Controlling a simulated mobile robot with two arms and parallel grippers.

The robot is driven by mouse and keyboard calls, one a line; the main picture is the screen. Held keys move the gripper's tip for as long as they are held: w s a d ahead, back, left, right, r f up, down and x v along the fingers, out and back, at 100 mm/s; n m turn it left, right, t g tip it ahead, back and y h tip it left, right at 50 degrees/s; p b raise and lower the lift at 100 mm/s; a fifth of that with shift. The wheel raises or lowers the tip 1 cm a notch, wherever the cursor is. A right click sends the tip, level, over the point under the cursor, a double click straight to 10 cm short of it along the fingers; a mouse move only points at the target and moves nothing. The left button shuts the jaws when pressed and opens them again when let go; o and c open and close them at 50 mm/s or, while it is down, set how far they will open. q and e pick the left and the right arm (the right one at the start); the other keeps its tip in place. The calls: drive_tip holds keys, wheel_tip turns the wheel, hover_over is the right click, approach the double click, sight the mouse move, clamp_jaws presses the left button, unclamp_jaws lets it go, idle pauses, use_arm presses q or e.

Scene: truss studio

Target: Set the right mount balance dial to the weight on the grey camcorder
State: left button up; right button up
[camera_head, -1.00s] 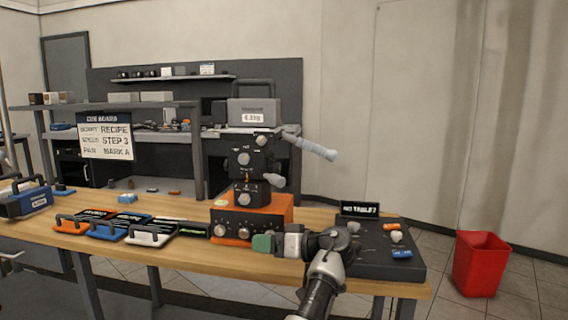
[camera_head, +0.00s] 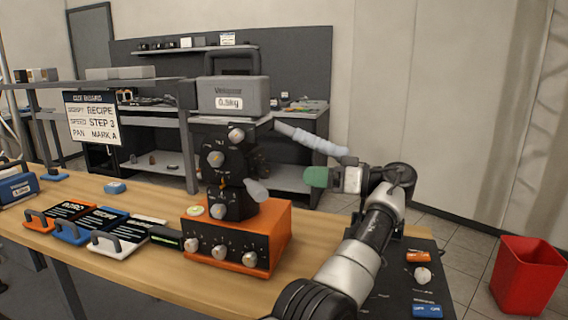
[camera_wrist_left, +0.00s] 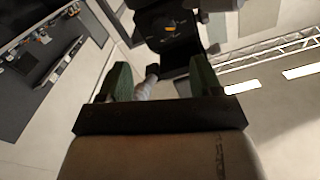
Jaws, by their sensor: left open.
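The grey camcorder (camera_head: 232,95) sits on top of a black mount (camera_head: 238,165). Its weight label looks like 0.3 kg or close to it, but the digits are blurred. The mount has several round dials on its front, one (camera_head: 215,158) at mid height with a yellowish centre. I cannot tell which is the balance dial or read its setting. My left gripper (camera_head: 318,177), with green fingers, is in the air right of the mount, close to its grey handle (camera_head: 310,140). The left wrist view shows its fingers (camera_wrist_left: 161,80) apart. My right gripper is not in view.
The mount stands on an orange box (camera_head: 240,240) with several knobs. Handled plates (camera_head: 100,225) and a blue device (camera_head: 18,187) lie to the left. A cue board (camera_head: 93,118) hangs behind. A dark panel (camera_head: 405,290) is at right; a red bin (camera_head: 527,275) stands beyond it.

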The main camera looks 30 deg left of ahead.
sight(268, 169)
use_arm(q)
drive_tip(key=x, duration=1.1)
drive_tip(key=shift+s+d+r, duration=0.1)
drive_tip(key=shift+s+r, duration=0.05)
drive_tip(key=shift+s, duration=0.05)
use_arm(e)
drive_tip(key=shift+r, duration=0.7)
use_arm(q)
drive_tip(key=shift+c, duration=0.2)
drive_tip(key=c, duration=0.9)
